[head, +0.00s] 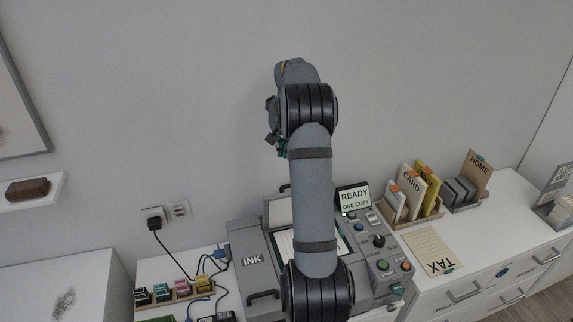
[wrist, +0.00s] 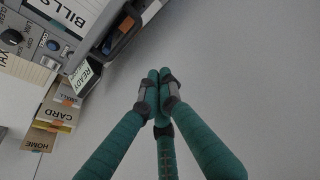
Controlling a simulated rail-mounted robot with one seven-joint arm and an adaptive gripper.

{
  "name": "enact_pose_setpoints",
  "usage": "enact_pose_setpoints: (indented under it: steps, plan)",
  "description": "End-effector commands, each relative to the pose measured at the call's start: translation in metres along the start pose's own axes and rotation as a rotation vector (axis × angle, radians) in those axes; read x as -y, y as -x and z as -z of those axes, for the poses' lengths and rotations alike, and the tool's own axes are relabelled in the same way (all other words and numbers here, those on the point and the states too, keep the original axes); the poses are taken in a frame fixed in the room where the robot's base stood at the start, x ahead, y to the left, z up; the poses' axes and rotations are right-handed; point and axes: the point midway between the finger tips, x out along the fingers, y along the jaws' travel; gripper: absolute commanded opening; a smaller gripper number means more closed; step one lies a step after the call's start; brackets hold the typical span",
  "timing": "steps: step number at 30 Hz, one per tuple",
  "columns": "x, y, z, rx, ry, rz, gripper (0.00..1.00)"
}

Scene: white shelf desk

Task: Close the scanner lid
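The grey scanner (head: 250,262), marked INK on its left part, stands on the white desk, partly hidden behind my arm. A pale panel with a grey frame (head: 278,212), which looks like the raised lid, stands at the back of its bed. A sheet (head: 284,244) lies on the bed; the wrist view shows a sheet marked BILLS (wrist: 62,12). My gripper (wrist: 157,88) has teal fingers with their tips together and nothing visible between them. In the head view it (head: 281,147) is mostly hidden behind my arm, high above the scanner, against the wall.
A READY screen (head: 354,198) and a control panel (head: 380,250) with knobs sit at the scanner's right. Card holders (head: 415,195) and a TAX folder (head: 432,250) are further right. Ink cartridges (head: 172,292) and cables lie left.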

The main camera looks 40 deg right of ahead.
Motion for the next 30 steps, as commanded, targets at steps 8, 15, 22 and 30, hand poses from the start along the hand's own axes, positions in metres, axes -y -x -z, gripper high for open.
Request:
enact_pose_setpoints:
  steps: [8, 15, 22, 30]
  plan:
    - [0.000, -0.041, -0.002, 0.007, 0.000, 0.001, 0.00]
    - [0.001, -0.092, -0.001, 0.007, 0.001, 0.001, 0.00]
    - [0.000, -0.087, -0.023, 0.002, -0.001, 0.001, 0.00]
    - [0.001, -0.085, -0.037, 0.002, 0.000, 0.001, 0.00]
